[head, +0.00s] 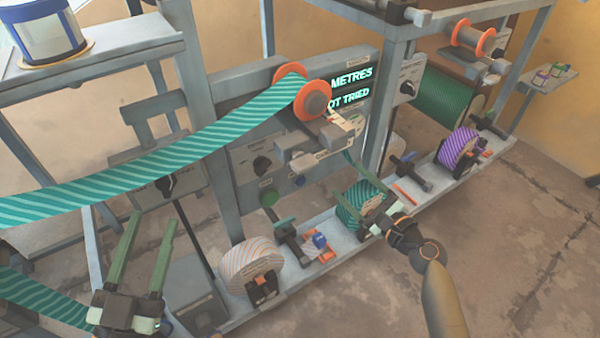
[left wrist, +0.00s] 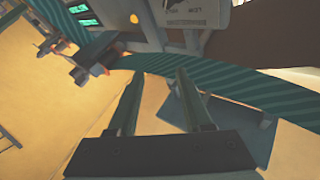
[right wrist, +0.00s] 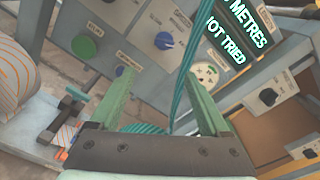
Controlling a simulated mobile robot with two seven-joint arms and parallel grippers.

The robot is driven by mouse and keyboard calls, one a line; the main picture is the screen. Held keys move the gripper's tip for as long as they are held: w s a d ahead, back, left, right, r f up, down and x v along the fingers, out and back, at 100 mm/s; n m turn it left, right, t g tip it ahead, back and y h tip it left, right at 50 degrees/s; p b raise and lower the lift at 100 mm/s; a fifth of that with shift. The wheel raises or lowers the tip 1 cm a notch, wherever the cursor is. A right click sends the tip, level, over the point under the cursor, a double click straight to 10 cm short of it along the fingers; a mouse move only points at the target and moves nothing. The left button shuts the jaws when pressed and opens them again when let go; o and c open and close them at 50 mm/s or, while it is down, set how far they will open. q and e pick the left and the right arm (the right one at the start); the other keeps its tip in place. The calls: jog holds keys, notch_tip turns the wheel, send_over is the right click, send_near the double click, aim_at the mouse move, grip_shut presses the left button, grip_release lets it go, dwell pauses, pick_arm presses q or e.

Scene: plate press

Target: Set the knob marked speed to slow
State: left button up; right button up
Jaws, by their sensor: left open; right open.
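Several knobs show, but I cannot read which is marked speed. A black knob (head: 166,184) is on the left panel, another black knob (head: 261,163) on the middle panel, and a third black knob (head: 408,88) on the right box. A blue knob (head: 299,180) sits on the middle panel; a blue knob (right wrist: 163,40) also shows in the right wrist view, beyond my fingertips. My left gripper (head: 153,218) is open and empty, below the left panel. My right gripper (head: 342,180) is open, its fingers in front of the middle panel near the teal roll, touching no knob.
A striped teal web (head: 160,150) runs across the left to an orange-flanged roller (head: 313,100). A lit display (head: 350,88) is behind it. A grey tray (head: 335,245) along the floor holds a pale striped roll (head: 250,268), a teal roll (head: 352,203) and a purple roll (head: 458,148).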

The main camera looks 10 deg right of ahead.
pick_arm(q)
jog(key=s+d+r+m+t+h+b, duration=0.1)
jog(key=s+r+m+h+b, duration=0.1)
jog(key=s+r+m+h, duration=0.4)
notch_tip(320, 180, up, 4)
jog(key=shift+s+f+t+h, duration=0.15)
jog(key=shift+s+t+h, duration=0.2)
jog(key=shift+h, duration=0.65)
pick_arm(e)
jog(key=w+a+m, duration=0.1)
jog(key=w+a, duration=0.3)
jog(key=w, duration=0.8)
jog(key=shift+w+a+r, duration=0.15)
jog(key=shift+a+r, duration=0.1)
pick_arm(q)
jog(key=shift+w, duration=0.1)
pick_arm(e)
grip_shut()
